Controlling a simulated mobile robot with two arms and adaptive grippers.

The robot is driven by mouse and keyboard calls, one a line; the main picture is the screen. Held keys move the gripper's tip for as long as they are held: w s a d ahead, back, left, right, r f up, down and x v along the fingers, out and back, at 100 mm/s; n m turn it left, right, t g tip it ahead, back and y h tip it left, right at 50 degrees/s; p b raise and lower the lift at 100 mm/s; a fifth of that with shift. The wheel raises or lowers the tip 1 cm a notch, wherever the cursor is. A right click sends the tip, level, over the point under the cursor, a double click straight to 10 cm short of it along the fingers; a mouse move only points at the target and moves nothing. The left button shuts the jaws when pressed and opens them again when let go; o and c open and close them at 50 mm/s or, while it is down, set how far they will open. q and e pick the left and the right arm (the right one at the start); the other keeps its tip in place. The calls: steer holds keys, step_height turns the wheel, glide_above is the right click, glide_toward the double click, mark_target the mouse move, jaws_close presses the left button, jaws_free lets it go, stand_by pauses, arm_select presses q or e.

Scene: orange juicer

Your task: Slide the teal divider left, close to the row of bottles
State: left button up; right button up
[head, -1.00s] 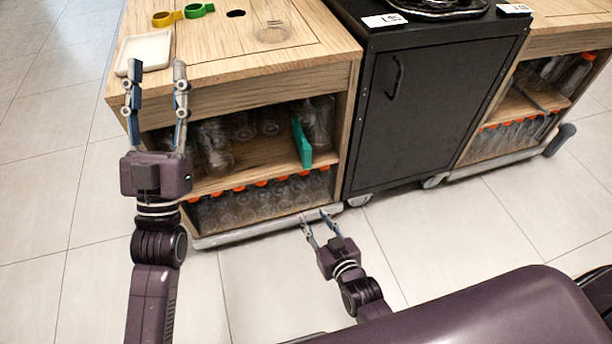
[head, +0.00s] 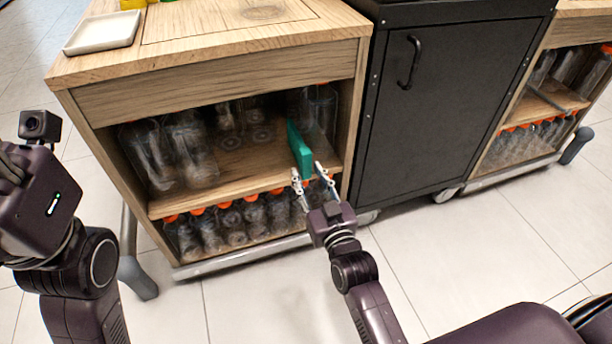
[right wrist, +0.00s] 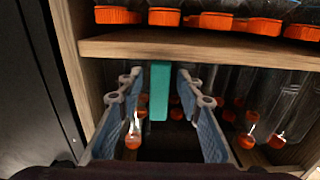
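The teal divider (head: 299,150) stands upright on the upper shelf of the wooden cart, right of the shelf's middle. It also shows in the right wrist view (right wrist: 160,88). Clear bottles (head: 188,150) stand on the same shelf at the left, with bare shelf between them and the divider. My right gripper (head: 311,176) is open at the divider's front end. In the right wrist view its fingers (right wrist: 166,110) are on either side of the divider, with gaps at both sides. My left gripper's body is at the left edge; its fingertips are out of frame.
Orange-capped bottles (head: 228,220) fill the lower shelf. Another clear bottle (head: 320,108) stands right of the divider, near the cart's side wall. A black cabinet (head: 425,115) adjoins on the right. A white tray (head: 103,33) lies on the cart top.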

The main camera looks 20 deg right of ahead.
steer(key=shift+w, duration=0.85)
steer(key=shift+c, duration=0.6)
jaws_close()
